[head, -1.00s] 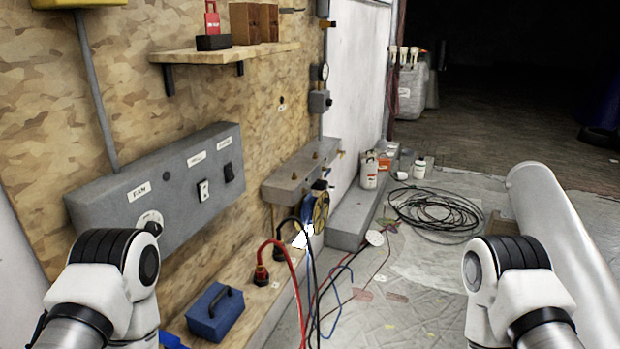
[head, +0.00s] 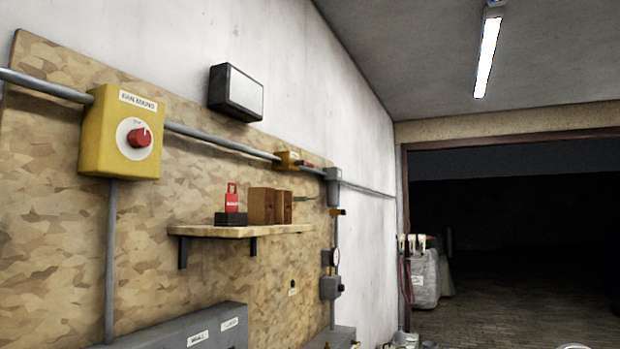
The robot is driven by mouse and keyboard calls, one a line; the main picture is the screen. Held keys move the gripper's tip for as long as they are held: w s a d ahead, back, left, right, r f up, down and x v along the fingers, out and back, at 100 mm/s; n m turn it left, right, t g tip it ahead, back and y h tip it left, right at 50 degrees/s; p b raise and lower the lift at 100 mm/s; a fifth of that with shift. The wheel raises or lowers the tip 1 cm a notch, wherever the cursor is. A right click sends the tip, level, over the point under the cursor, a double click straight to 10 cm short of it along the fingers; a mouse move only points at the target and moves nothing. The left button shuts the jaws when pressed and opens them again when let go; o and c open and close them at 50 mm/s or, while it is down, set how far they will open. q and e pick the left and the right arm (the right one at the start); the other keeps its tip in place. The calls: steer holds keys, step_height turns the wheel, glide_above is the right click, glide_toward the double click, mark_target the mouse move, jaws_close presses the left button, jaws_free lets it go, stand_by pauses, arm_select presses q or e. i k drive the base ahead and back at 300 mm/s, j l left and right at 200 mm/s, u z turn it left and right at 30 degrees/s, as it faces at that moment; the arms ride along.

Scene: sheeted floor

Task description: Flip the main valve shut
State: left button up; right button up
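Neither of my grippers is in the head view, so nothing of mine shows near the fitting.
A wooden shelf (head: 215,231) holds a red tag-like item (head: 231,198) and brown boxes (head: 262,206) below the fitting. A grey control box (head: 185,335) is at the bottom edge. A dark wall lamp (head: 218,90) is above. A dark open doorway (head: 510,215) is at the right.

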mark_target(304, 163)
steer(key=i+l, duration=0.45)
steer(key=i, duration=0.2)
steer(key=i+l, duration=0.45)
steer(key=i, duration=0.15)
steer(key=i+l, duration=0.45)
steer(key=i, duration=0.2)
steer(key=i+l, duration=0.45)
steer(key=i, duration=0.2)
